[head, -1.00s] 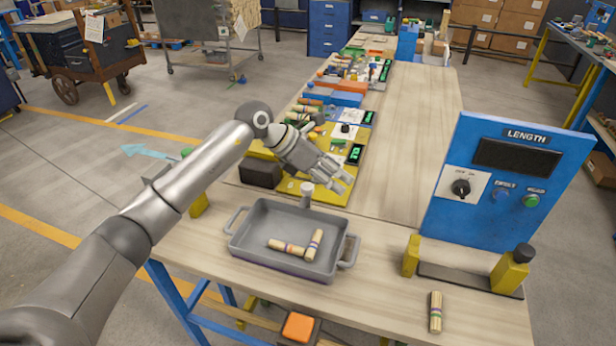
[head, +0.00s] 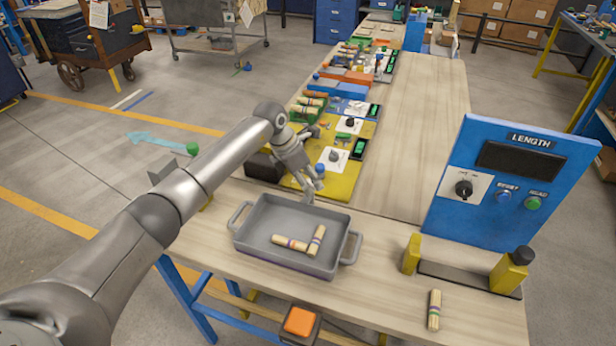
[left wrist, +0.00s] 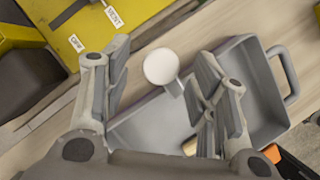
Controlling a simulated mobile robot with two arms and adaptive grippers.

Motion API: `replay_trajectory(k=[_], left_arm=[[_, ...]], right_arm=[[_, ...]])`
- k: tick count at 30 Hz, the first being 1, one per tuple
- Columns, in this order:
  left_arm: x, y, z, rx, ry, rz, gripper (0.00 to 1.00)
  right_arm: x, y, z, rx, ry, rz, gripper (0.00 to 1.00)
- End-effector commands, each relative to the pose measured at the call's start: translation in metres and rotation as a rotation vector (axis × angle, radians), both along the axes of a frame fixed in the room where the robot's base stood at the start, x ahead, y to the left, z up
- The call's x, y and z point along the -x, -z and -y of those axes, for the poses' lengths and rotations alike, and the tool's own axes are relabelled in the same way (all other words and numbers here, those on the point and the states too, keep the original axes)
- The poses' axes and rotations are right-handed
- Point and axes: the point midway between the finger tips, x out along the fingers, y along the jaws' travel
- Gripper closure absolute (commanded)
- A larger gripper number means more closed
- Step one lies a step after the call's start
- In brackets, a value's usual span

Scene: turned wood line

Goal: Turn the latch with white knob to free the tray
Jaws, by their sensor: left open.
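The grey tray (head: 265,222) sits on the near end of the wooden bench with two striped turned pieces (head: 290,243) in it. The latch's round white knob (left wrist: 160,66) shows in the left wrist view beside the tray's wall (left wrist: 256,85), on a short grey arm that reaches to the tray. In the head view my fingers hide the knob. My left gripper (head: 312,188) is open and points down at the tray's far edge. In the left wrist view its fingers (left wrist: 161,62) stand on either side of the knob; I see no clear contact.
A yellow fixture board (head: 345,183) with dials lies just beyond the tray. A blue LENGTH panel (head: 510,190) stands at right, near a yellow-ended gauge (head: 411,254). A loose striped piece (head: 434,310) lies in front. The bench's middle strip (head: 415,130) is clear.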

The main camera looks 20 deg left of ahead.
Motion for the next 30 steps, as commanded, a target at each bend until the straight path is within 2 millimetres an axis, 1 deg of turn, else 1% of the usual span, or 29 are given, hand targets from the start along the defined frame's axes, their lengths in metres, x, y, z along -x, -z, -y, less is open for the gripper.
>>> replay_trajectory(k=[5,12,21,23,30], left_arm=[[-0.0018,0.0091,0.0024,-0.001,0.000,-0.001,0.47],[-0.0021,0.0098,0.0025,-0.001,0.000,-0.001,0.47],[-0.0021,0.0093,0.0026,0.000,0.000,0.000,0.86],[-0.0022,0.0092,0.0025,0.000,0.000,0.000,0.93],[-0.0020,0.0090,0.0025,-0.001,-0.020,0.001,0.93]], right_arm=[[-0.0001,-0.0024,0.0005,0.001,0.000,0.000,1.00],[-0.0003,-0.0021,0.0012,0.002,0.000,0.000,1.00],[-0.0007,-0.0022,0.0014,0.002,-0.001,0.001,1.00],[-0.0008,-0.0022,0.0014,0.002,-0.001,0.001,1.00],[-0.0015,-0.0023,0.0015,0.002,0.000,0.002,1.00]])
